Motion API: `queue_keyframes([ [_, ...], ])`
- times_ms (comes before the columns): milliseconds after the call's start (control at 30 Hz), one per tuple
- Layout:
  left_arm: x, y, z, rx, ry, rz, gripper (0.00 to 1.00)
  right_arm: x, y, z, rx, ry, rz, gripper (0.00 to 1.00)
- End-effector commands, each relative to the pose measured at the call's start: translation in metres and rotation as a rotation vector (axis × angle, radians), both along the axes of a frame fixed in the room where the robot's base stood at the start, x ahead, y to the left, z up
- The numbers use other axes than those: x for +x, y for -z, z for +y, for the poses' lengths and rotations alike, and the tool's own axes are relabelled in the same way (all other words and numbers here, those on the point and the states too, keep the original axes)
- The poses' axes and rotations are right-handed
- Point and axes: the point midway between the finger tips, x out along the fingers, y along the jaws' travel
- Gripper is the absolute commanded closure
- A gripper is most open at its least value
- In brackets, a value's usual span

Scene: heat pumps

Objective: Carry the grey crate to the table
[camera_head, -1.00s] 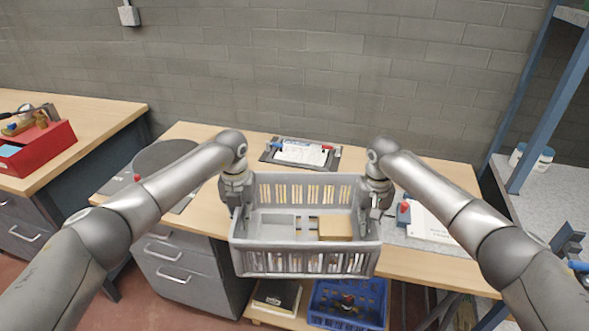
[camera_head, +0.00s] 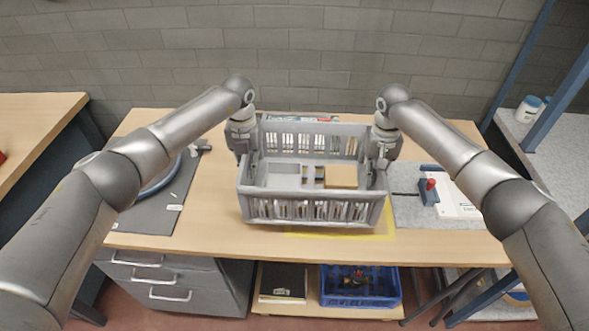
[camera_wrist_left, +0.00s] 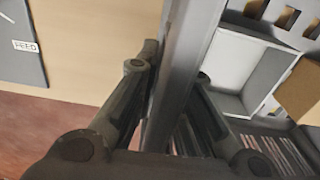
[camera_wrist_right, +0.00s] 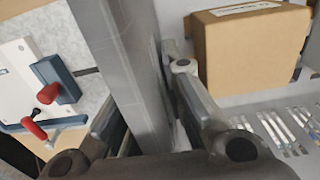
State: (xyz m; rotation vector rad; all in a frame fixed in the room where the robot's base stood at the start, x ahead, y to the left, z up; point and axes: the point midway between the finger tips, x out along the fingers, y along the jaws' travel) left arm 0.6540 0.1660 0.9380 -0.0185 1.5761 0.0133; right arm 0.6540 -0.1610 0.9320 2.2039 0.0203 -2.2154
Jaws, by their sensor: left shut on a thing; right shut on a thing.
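The grey crate (camera_head: 314,212) has slotted walls and is level over the wooden table (camera_head: 215,212), between my two arms. Whether its base touches the table or hangs just above it I cannot tell. A cardboard box (camera_head: 341,177) and a light grey tray (camera_head: 281,176) are inside it. My left gripper (camera_head: 243,152) is shut on the crate's left wall, and the rim passes between its fingers in the left wrist view (camera_wrist_left: 165,110). My right gripper (camera_head: 382,157) is shut on the right wall, as the right wrist view (camera_wrist_right: 150,115) also shows.
A yellow marked area (camera_head: 340,236) shows on the table at the crate's front edge. A dark mat (camera_head: 150,215) lies to the left. A grey mat with a red-handled blue clamp (camera_head: 430,190) lies to the right. A blue bin (camera_head: 360,298) sits on the shelf below.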

Motion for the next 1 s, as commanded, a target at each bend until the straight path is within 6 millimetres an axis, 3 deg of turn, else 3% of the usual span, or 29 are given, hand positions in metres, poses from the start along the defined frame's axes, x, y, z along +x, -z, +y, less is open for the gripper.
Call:
queue_keyframes([
  [567,0.001,0.0,0.003,0.006,-0.002,-0.002,1.0,0.001,0.001,-0.004,-0.008,0.003,-0.001,1.0],
  [1000,0.001,0.016,0.003,0.006,-0.002,-0.002,1.0,0.001,0.017,-0.004,-0.008,0.003,-0.001,1.0],
])
